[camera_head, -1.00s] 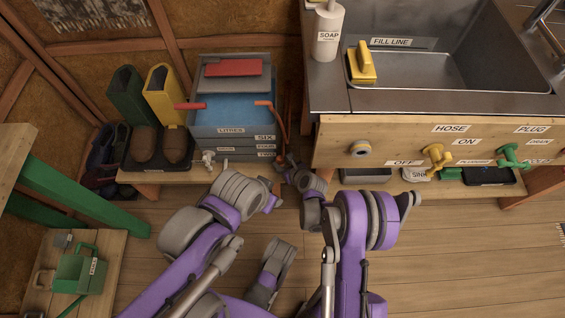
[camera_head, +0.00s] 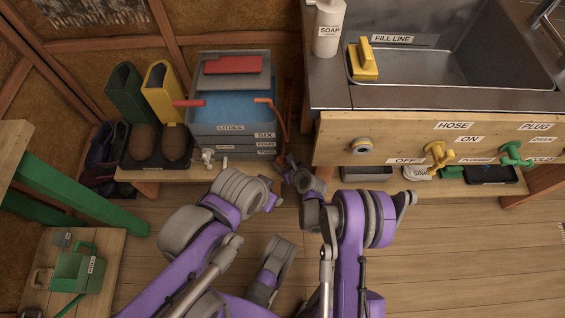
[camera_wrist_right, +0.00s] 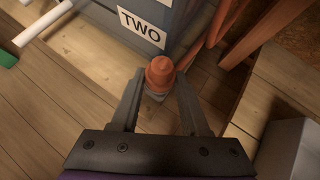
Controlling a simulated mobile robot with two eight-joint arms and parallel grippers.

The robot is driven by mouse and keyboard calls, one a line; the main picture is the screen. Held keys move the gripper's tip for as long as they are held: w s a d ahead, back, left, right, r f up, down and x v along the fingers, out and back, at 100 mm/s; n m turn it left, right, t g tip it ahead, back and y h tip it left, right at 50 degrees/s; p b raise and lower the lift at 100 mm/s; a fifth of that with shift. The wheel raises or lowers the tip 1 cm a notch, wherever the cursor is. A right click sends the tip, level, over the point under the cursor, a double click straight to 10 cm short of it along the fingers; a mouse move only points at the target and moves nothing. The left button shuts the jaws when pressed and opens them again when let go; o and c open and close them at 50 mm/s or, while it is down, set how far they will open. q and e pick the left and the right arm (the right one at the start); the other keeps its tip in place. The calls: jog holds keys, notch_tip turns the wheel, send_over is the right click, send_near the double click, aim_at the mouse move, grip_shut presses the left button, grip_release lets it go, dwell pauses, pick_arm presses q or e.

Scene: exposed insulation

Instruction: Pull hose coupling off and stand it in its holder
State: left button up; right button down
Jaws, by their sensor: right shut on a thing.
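My right gripper (camera_wrist_right: 160,82) is shut on a small orange-brown piece with a grey ring below it, which looks like the hose coupling (camera_wrist_right: 159,70). In the head view my right gripper (camera_head: 289,167) is small and low, beside the stacked grey-blue bin, and what it holds is hard to make out. The orange hose (camera_head: 280,125) comes off the bin's right side and curves down towards that gripper. Whether the coupling is still joined to anything is unclear. I cannot pick out the coupling's holder. My left arm shows in the head view, but its fingers cannot be made out.
The grey-blue bin (camera_head: 232,146) stands on a low shelf with a white tap (camera_head: 207,156). Boots (camera_head: 163,90) stand to its left. The sink counter (camera_head: 335,96) with its wooden front (camera_head: 400,140) is on the right. A grey block (camera_wrist_right: 288,148) is near my right gripper.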

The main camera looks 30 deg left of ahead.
aim_at(282, 164)
jog(key=shift+f, duration=0.45)
jog(key=shift+c, duration=1.6)
grip_release()
notch_tip(282, 164, up, 10)
jog(key=p, duration=0.2)
jog(key=shift+p, duration=0.4)
